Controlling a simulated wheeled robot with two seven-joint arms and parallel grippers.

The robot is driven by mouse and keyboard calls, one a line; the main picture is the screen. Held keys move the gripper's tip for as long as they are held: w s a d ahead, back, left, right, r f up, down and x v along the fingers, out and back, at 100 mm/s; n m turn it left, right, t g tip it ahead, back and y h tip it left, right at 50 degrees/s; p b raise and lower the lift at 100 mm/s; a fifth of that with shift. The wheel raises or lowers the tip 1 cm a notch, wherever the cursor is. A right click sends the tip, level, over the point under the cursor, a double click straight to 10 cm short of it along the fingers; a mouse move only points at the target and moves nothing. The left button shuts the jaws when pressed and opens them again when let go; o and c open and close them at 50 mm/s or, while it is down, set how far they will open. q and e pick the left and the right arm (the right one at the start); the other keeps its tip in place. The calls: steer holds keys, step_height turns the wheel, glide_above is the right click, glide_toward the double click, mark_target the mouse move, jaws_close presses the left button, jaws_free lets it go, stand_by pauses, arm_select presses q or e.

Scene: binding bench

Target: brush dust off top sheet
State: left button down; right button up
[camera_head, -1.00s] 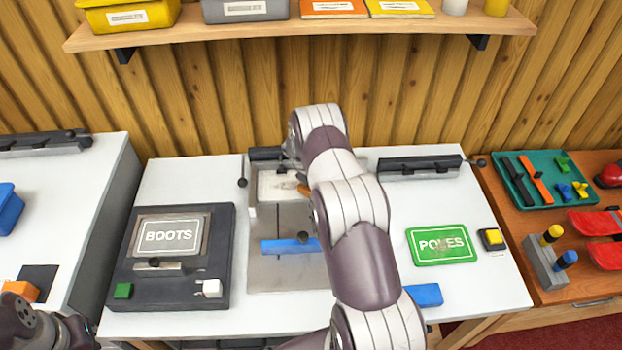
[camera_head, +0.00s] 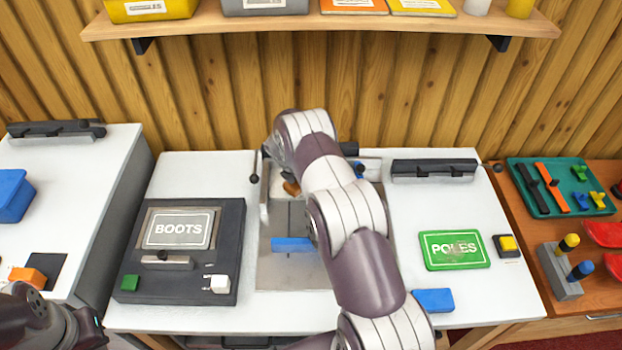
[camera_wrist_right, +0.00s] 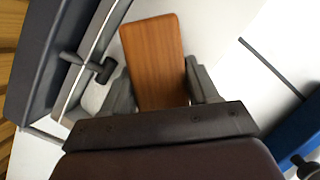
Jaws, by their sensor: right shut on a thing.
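My right gripper (camera_wrist_right: 160,88) is shut on a brown wooden block, seemingly the brush handle (camera_wrist_right: 153,55), with a finger on each side. In the head view the brown handle (camera_head: 291,187) shows just left of my right arm, over the back part of the middle jig. A white sheet (camera_wrist_right: 225,35) or pale surface lies below the gripper in the right wrist view. In the head view my arm covers most of the sheet area, so dust on it cannot be made out. The bristles are hidden. My left arm shows at the lower left, its fingers out of view.
The jig has a blue bar (camera_head: 291,244) across its grey plate (camera_head: 280,275). Left of it is a dark BOOTS panel (camera_head: 228,255); right are a green POLES plate (camera_head: 454,250), a blue block (camera_head: 433,300) and a black clamp bar (camera_head: 433,169). A shelf (camera_head: 320,25) hangs behind.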

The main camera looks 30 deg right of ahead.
steer(key=shift+w+a+f+b, duration=0.1)
steer(key=shift+w+a+b, duration=0.25)
steer(key=shift+a, duration=0.2)
steer(key=shift+w+a+f+b, duration=0.1)
steer(key=shift+w+a+b, duration=0.1)
steer(key=shift+w+a, duration=0.25)
steer(key=shift+a+r, duration=0.1)
steer(key=shift+a, duration=0.15)
steer(key=shift+r, duration=0.15)
step_height(320, 180, up, 6)
steer(key=p, duration=0.4)
steer(key=shift+s+r+p, duration=0.1)
steer(key=shift+r+p, duration=1.2)
steer(key=shift+r, duration=0.15)
steer(key=shift+f, duration=0.1)
